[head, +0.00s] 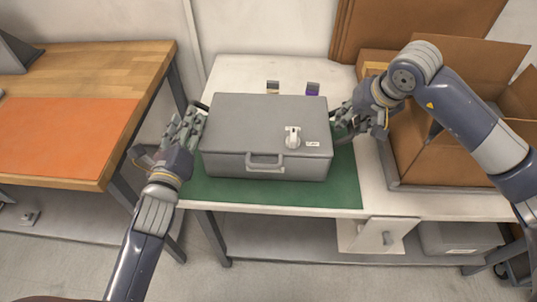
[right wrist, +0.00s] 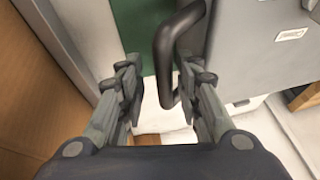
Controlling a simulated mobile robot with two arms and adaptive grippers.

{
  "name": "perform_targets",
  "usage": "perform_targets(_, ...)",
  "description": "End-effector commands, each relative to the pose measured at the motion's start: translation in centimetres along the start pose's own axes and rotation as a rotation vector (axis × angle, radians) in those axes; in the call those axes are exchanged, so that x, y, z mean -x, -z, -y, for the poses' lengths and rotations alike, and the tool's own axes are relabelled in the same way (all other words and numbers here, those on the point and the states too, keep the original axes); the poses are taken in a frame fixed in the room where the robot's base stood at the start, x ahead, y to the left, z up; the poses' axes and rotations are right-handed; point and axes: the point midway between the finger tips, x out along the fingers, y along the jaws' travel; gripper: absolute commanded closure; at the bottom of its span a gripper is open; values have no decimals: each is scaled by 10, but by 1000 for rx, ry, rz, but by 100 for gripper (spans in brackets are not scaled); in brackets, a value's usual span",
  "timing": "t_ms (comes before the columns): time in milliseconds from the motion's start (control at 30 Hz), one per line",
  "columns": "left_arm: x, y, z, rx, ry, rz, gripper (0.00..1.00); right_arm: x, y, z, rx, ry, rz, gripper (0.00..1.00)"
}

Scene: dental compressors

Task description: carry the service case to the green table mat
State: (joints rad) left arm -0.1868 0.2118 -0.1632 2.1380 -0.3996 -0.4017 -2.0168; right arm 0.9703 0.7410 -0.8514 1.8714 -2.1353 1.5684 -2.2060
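The service case (head: 265,128) is a closed grey box with a front handle, level over the green table mat (head: 270,195) on the white table. The mat shows in front and at the right; I cannot tell whether the case touches it. My left gripper (head: 190,125) is at the case's left side, by a dark side handle; whether it grips is unclear. My right gripper (head: 347,122) is at the right side. In the right wrist view, the open right gripper (right wrist: 160,95) has the black side handle (right wrist: 166,50) between its fingers, nearer the right one.
A cardboard box (head: 440,150) stands open in a grey tray at the right. Two small items, one with purple (head: 312,89), stand behind the case. A wooden table with an orange mat (head: 60,135) is at the left, across a gap.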

Motion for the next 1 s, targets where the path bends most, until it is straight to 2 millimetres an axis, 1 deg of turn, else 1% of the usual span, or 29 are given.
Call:
perform_targets(33,10,1,-1,-2,-2,-3,63,0,0,0,1,1,0,68)
perform_targets(100,24,1,-1,-3,-2,-3,63,0,0,1,1,1,0,68)
perform_targets(300,63,1,-2,-1,-4,-3,63,0,0,1,1,2,0,68)
perform_targets(400,78,0,-3,-1,-5,-2,63,0,0,1,1,2,0,68)
perform_targets(500,89,0,-3,-2,-5,-1,63,0,0,1,1,2,1,68)
perform_targets(667,98,-1,-3,-1,-4,0,63,0,0,1,1,2,0,68)
perform_targets(767,100,-1,-3,-2,-4,1,63,6,0,1,1,2,-1,68)
perform_targets(867,100,-1,-3,-2,-4,1,63,18,1,0,0,1,-3,68)
perform_targets(1000,100,-1,-3,-2,-4,1,63,48,2,0,2,2,-6,68)
